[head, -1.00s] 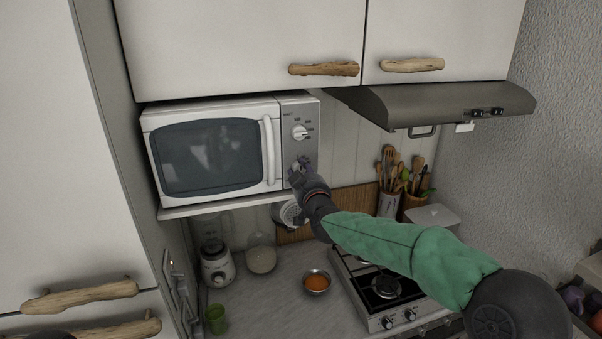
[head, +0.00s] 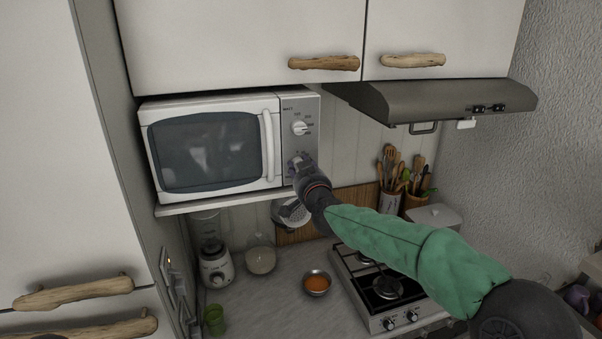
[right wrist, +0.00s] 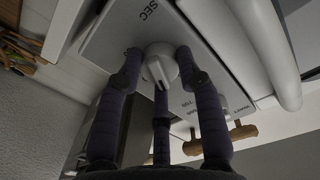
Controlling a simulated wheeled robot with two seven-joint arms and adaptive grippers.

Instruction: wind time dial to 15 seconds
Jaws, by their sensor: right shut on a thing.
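The white microwave (head: 210,150) stands on a shelf, its door shut. Its grey control panel (head: 306,108) is on the right side, with a white upper watt dial (head: 299,128). The lower time dial (right wrist: 159,66) is a white knob beside the letters SEC in the right wrist view. My right gripper (head: 297,163) is at this dial and covers most of it in the head view. In the right wrist view the fingers of my right gripper (right wrist: 159,72) close around the knob. The dial's exact setting cannot be read. My left gripper is not in view.
The microwave's door handle (head: 268,149) is just left of the panel. A range hood (head: 430,100) is to the right. Below are a blender (head: 215,265), an orange-filled bowl (head: 316,283), a gas stove (head: 385,290) and utensil holders (head: 390,204).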

